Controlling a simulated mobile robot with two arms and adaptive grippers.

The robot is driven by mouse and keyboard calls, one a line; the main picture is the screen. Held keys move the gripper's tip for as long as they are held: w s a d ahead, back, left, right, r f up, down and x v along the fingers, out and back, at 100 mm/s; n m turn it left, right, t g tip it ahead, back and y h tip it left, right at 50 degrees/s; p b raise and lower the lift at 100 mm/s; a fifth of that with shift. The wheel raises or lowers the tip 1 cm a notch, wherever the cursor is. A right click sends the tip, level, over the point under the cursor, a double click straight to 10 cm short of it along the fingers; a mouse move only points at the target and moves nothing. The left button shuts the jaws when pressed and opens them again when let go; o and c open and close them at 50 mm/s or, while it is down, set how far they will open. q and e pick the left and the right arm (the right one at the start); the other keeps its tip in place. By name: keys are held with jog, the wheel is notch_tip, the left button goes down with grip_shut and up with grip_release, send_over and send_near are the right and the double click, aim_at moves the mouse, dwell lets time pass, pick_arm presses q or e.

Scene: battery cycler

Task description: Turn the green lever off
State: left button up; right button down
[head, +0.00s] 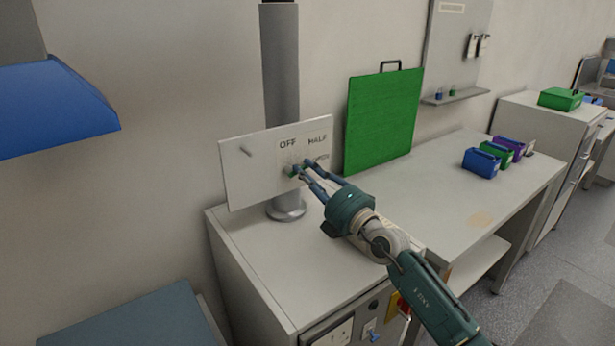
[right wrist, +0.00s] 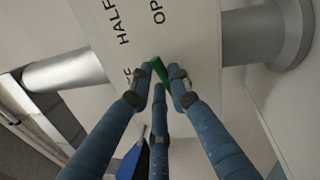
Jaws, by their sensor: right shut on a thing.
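The green lever (head: 293,170) is on a white panel (head: 250,180) marked OFF, HALF and a third, partly covered word. My right gripper (head: 298,172) reaches the panel from the lower right, its fingers shut on the lever. In the right wrist view the green lever (right wrist: 158,68) shows between the fingertips of my right gripper (right wrist: 160,80), in front of the panel (right wrist: 170,30). The words HALF and OP... show beside it. The fingers cover much of the lever, so its exact angle is hard to tell. My left gripper is not in view.
The panel is fixed by a grey post (head: 281,80) on a white cabinet (head: 250,250). A green board (head: 383,120) stands to the right. Blue, green and purple bins (head: 481,163) sit on the bench (head: 440,190). A blue thing (head: 55,105) juts in at upper left.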

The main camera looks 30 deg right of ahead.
jog(key=n, duration=0.3)
jog(key=n+y, duration=0.1)
jog(key=shift+a+r+n+g, duration=0.2)
jog(key=shift+r+n+g, duration=0.1)
jog(key=shift+r, duration=0.05)
jog(key=n, duration=0.1)
jog(key=n+p, duration=0.1)
jog(key=n, duration=0.1)
jog(key=r+n, duration=0.1)
jog(key=n, duration=0.1)
jog(key=shift+a+g+y+p, duration=0.35)
jog(key=shift+g+y+p, duration=0.05)
jog(key=n+p, duration=0.1)
jog(key=n, duration=0.1)
jog(key=n+p, duration=0.1)
jog(key=shift+s+a+r+n+g, duration=0.1)
jog(key=shift+a+r+n+g, duration=0.05)
jog(key=shift+a+n+g, duration=0.25)
jog(key=n+p, duration=0.1)
jog(key=n, duration=0.1)
jog(key=shift+a+n+p, duration=0.25)
jog(key=shift+n+p, duration=0.05)
jog(key=shift+p, duration=0.05)
jog(key=shift+s+a+n+g, duration=0.1)
jog(key=shift+n+g, duration=0.2)
jog(key=shift+n, duration=0.1)
jog(key=shift+f+p, duration=0.2)
jog(key=shift+p, duration=0.1)
